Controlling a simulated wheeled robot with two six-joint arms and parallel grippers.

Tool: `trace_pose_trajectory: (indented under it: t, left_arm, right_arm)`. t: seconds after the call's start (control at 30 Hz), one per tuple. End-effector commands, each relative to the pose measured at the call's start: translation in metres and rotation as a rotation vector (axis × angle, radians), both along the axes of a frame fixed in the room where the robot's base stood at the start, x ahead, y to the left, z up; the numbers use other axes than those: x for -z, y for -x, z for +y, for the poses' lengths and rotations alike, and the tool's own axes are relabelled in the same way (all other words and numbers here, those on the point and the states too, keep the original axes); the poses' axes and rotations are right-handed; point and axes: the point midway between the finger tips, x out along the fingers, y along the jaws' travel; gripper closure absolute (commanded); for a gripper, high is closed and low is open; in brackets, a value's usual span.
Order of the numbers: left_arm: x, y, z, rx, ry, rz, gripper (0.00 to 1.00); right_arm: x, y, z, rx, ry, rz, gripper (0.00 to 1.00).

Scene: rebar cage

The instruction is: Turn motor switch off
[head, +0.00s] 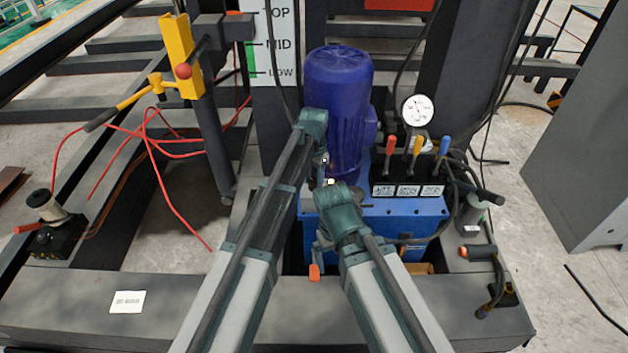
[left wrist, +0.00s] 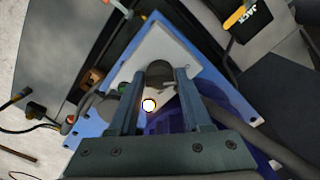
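The blue motor (head: 338,85) stands upright on the blue power unit (head: 400,228). My left gripper (head: 323,172) is beside the motor's lower front, above the unit. In the left wrist view my left gripper's fingers (left wrist: 161,76) are apart, with a dark round knob-like part (left wrist: 160,70) between or just beyond their tips; contact is unclear. A glowing white round light (left wrist: 148,105) shows between the fingers, and as a small bright spot in the head view (head: 330,181). I cannot make out which part is the motor switch.
Red, yellow and blue levers (head: 416,150) and a round gauge (head: 418,110) are right of the motor. A yellow bracket (head: 181,55) with red hoses stands left. A dark beam (head: 70,300) crosses the front. A grey cabinet (head: 585,140) is at the right.

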Motion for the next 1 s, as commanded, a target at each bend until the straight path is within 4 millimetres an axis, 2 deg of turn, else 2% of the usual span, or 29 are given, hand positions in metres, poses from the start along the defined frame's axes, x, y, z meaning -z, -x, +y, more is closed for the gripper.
trace_pose_trajectory:
  t: [0.03, 0.1, 0.13, 0.57, 0.77, 1.0]
  left_arm:
    - [0.000, 0.000, 0.000, 0.000, 0.000, 0.000, 0.40]
    - [0.000, 0.000, 0.000, 0.001, 0.000, 0.000, 0.27]
    - [0.000, 0.000, 0.000, 0.001, 0.000, 0.000, 0.26]
    - [-0.005, 0.000, 0.000, 0.001, 0.000, 0.000, 0.26]
    - [-0.022, 0.000, 0.000, 0.001, 0.000, 0.000, 0.26]
    - [-0.056, 0.000, 0.000, 0.001, 0.000, 0.000, 0.26]
  right_arm:
    - [0.000, 0.000, 0.000, 0.000, 0.000, 0.000, 0.00]
    - [0.000, 0.000, 0.000, 0.000, 0.000, 0.000, 0.00]
    - [0.000, 0.000, 0.000, 0.000, 0.000, 0.000, 0.00]
    - [-0.005, 0.000, 0.000, 0.000, 0.000, 0.000, 0.00]
    - [-0.022, 0.000, 0.000, 0.000, 0.000, 0.000, 0.00]
    - [-0.056, 0.000, 0.000, 0.000, 0.000, 0.000, 0.00]
